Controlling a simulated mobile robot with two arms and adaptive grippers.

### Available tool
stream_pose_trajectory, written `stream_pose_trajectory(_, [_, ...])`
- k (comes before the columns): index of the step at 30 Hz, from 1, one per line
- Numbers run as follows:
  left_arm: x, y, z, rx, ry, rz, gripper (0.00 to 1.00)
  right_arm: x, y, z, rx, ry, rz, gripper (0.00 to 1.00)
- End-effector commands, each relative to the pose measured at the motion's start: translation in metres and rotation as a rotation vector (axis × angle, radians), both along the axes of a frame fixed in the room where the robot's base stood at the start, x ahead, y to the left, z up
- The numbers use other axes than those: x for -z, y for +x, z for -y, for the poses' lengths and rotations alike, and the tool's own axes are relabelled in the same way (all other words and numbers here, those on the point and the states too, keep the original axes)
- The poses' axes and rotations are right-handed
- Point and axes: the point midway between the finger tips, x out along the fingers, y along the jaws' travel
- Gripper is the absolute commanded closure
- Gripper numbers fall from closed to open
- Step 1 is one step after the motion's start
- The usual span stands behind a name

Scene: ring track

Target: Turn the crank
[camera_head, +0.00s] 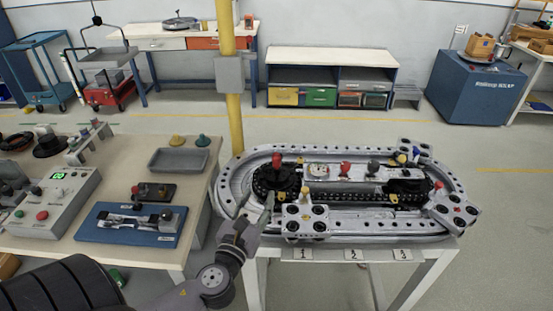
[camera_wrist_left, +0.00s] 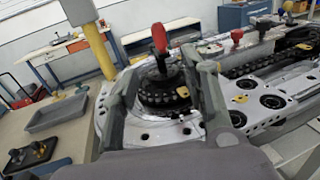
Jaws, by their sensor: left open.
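The crank has a red grip (camera_head: 277,160) on a black round hub at the left end of the oval ring track (camera_head: 225,200). In the left wrist view the crank's red grip (camera_wrist_left: 160,38) stands upright above the dark toothed wheel (camera_wrist_left: 165,90). My left gripper (camera_head: 255,208) is at the near left edge of the track, short of the crank. In the left wrist view its two fingers (camera_wrist_left: 168,80) are spread wide, with the crank seen between them and beyond. I cannot tell how far the fingertips are from the grip. My right gripper is not in view.
A yellow post (camera_head: 233,110) rises behind the track's left end. A carriage block (camera_head: 305,222) sits on the track's near side, right of my left gripper. The left table (camera_head: 120,150) holds a control box (camera_head: 48,203), a blue plate (camera_head: 132,224) and a grey tray (camera_head: 179,160).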

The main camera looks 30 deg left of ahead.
Motion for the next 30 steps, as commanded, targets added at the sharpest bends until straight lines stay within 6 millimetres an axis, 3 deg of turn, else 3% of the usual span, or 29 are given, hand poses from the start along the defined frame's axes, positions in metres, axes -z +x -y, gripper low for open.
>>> stream_pose_trajectory(18, [-0.002, 0.124, -0.037, -0.004, -0.006, 0.002, 0.59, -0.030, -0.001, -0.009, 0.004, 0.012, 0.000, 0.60])
stream_pose_trajectory(24, [-0.001, 0.147, -0.044, -0.004, -0.007, 0.001, 0.59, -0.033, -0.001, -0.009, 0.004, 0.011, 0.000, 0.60])
stream_pose_trajectory(30, [0.000, 0.154, -0.046, -0.003, -0.008, -0.001, 0.59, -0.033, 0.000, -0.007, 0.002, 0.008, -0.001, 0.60])
